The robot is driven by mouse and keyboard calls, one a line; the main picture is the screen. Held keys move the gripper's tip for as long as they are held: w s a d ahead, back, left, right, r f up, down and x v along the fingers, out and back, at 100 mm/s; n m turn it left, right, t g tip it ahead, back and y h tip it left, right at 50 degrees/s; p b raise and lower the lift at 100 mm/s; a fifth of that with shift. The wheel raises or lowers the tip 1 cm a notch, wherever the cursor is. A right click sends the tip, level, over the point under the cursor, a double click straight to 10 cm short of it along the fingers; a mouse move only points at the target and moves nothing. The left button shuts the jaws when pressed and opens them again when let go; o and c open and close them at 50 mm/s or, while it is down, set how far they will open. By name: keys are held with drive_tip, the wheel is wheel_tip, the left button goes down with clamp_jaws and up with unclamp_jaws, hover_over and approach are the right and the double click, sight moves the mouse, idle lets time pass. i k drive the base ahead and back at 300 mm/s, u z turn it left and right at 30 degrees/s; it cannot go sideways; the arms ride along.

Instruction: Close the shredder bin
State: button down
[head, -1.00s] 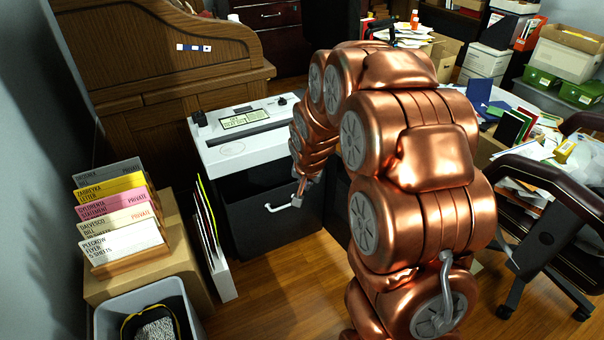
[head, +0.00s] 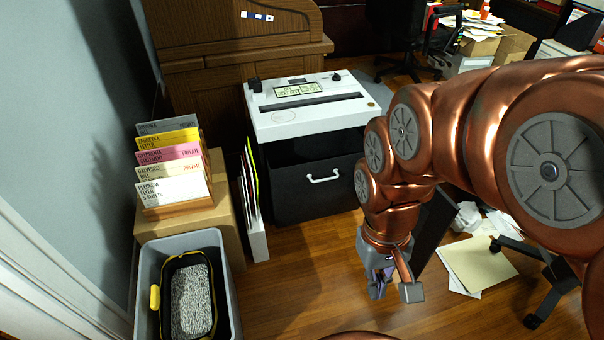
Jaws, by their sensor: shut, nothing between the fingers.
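The shredder (head: 305,118) has a white top with a slot and stands in front of a wooden desk. Its black bin (head: 300,200) carries a white handle (head: 323,177) and juts forward from under the top, with a dark gap visible above its front. My gripper (head: 394,290) hangs low over the floor, in front of the bin and to its right, apart from it. It is shut and empty. My arm hides part of the space right of the shredder.
A grey waste bin (head: 147,290) with a black container inside stands at the lower left. A cardboard box (head: 224,225) bears a file rack (head: 180,207). An upright folder holder (head: 258,240) stands left of the bin. Papers (head: 478,265) lie at the right. Wooden floor (head: 310,285) before the bin is clear.

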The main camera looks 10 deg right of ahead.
sight(311, 176)
drive_tip(key=z, duration=1.55)
drive_tip(key=k, duration=0.9)
drive_tip(key=u, duration=1.85)
drive_tip(key=i, duration=0.5)
